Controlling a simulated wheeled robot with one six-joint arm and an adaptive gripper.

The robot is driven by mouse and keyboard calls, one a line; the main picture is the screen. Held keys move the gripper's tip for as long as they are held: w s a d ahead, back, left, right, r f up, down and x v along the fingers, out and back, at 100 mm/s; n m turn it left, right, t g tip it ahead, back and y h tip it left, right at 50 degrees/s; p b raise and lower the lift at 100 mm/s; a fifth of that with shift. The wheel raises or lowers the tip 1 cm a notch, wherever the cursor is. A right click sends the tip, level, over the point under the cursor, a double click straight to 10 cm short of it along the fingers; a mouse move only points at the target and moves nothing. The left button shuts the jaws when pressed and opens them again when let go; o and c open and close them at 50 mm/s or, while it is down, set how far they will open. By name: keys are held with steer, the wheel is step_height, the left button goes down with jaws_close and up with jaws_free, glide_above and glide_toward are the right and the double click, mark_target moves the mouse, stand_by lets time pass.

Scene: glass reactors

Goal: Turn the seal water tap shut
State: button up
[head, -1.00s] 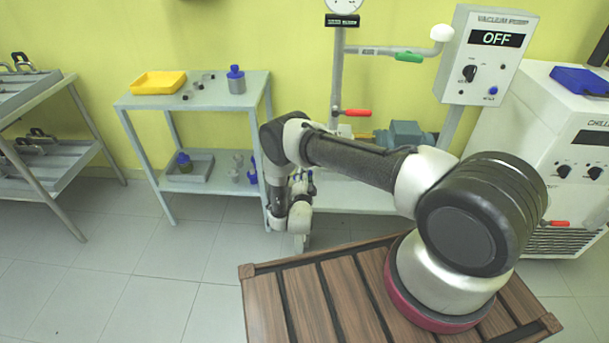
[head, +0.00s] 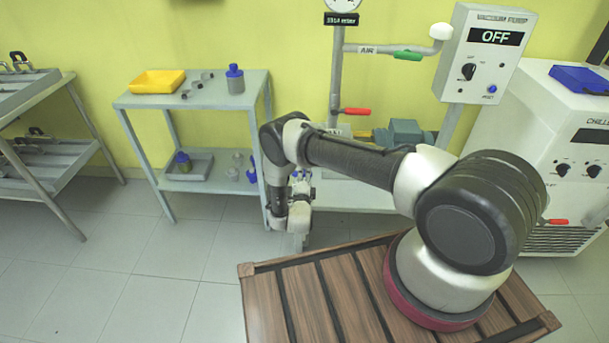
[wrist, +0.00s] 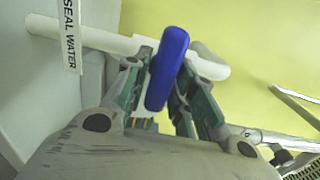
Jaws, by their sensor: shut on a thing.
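In the wrist view, the seal water tap's blue handle (wrist: 167,68) stands between the fingers of my gripper (wrist: 160,85), which is shut on it. The handle slants slightly across the white pipe (wrist: 90,35) behind it. A white tag reading "SEAL WATER" (wrist: 70,35) hangs on the pipe at the left.
A vacuum controller (head: 484,55) reads OFF. Red-handled (head: 357,111) and green-handled (head: 408,55) valves are on pipes behind my arm. A chiller (head: 560,140) stands at right. A grey shelf (head: 200,99) with a yellow tray (head: 157,82) stands left. The floor at front left is clear.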

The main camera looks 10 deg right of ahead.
steer(key=shift+f, duration=0.1)
steer(key=o, duration=0.9)
steer(key=v, duration=1.2)
